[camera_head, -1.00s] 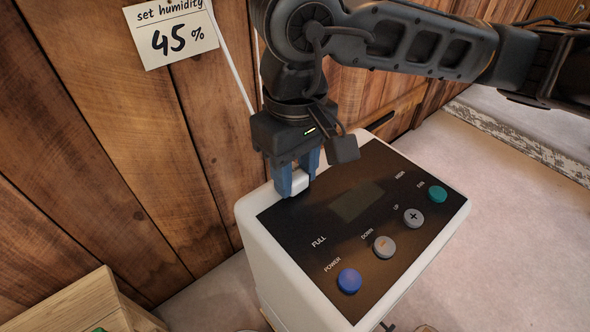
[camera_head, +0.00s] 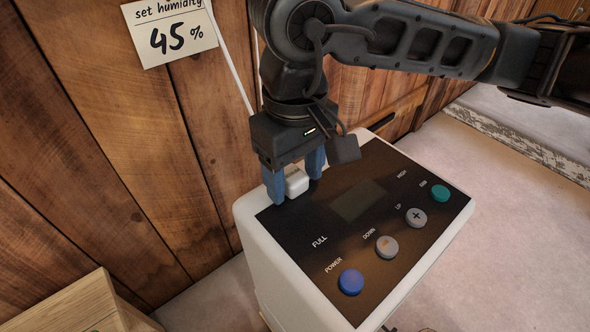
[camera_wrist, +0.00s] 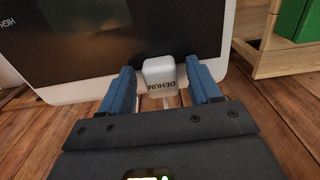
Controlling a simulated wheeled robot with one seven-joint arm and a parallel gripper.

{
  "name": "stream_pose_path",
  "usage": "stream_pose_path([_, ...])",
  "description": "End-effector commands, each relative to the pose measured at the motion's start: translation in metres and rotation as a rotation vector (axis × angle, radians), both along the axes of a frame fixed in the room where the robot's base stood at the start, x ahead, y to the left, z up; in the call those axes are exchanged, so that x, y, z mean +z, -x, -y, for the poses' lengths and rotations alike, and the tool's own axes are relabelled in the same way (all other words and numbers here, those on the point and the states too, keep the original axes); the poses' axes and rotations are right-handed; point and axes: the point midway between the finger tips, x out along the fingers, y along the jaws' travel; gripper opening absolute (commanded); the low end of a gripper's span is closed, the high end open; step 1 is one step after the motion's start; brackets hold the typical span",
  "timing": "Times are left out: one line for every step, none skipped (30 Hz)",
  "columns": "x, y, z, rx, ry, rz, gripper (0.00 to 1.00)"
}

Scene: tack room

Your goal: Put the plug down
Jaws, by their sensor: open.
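The plug (camera_head: 296,182) is a small white block between the blue fingertips of my gripper (camera_head: 294,188), at the back left of the dehumidifier's black top panel (camera_head: 318,214).
The dehumidifier (camera_head: 292,273) has a dark display (camera_head: 357,200) and several buttons, including a blue power button (camera_head: 351,282). A wooden wall with a "45%" note (camera_head: 170,33) stands behind. A wooden crate (camera_head: 78,308) is at lower left.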

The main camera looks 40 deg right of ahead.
Motion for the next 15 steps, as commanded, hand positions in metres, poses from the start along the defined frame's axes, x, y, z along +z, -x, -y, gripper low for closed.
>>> stream_pose_path([0.0, 0.0, 0.0, 0.0, 0.0, 0.0, 0.63])
stream_pose_path([0.001, 0.0, 0.0, 0.0, 0.0, 0.0, 0.63])
stream_pose_path([0.002, 0.0, 0.0, 0.0, 0.0, 0.0, 0.63])
stream_pose_path([0.003, 0.0, 0.0, 0.0, -0.001, 0.0, 0.63])
stream_pose_path([0.004, 0.0, 0.0, -0.001, -0.001, 0.0, 0.63])
stream_pose_path([0.006, 0.0, 0.0, -0.001, -0.001, 0.0, 0.63])
stream_pose_path([0.007, 0.0, 0.0, -0.001, -0.001, 0.0, 0.63])
stream_pose_path([0.009, 0.0, 0.0, -0.001, -0.001, 0.0, 0.63])
stream_pose_path([0.012, 0.0, 0.0, -0.001, -0.002, 0.0, 0.63])
stream_pose_path([0.014, 0.0, 0.0, -0.001, -0.002, -0.001, 0.63])
stream_pose_path([0.016, 0.0, 0.0, -0.001, -0.002, -0.001, 0.63])
stream_pose_path([0.018, 0.0, 0.0, 0.0, -0.002, -0.001, 0.63])
stream_pose_path([0.022, -0.001, 0.001, 0.001, 0.002, 0.003, 0.63])
stream_pose_path([0.027, -0.001, 0.001, 0.001, 0.003, 0.004, 0.63])
stream_pose_path([0.034, -0.001, 0.001, 0.002, 0.003, 0.004, 0.63])
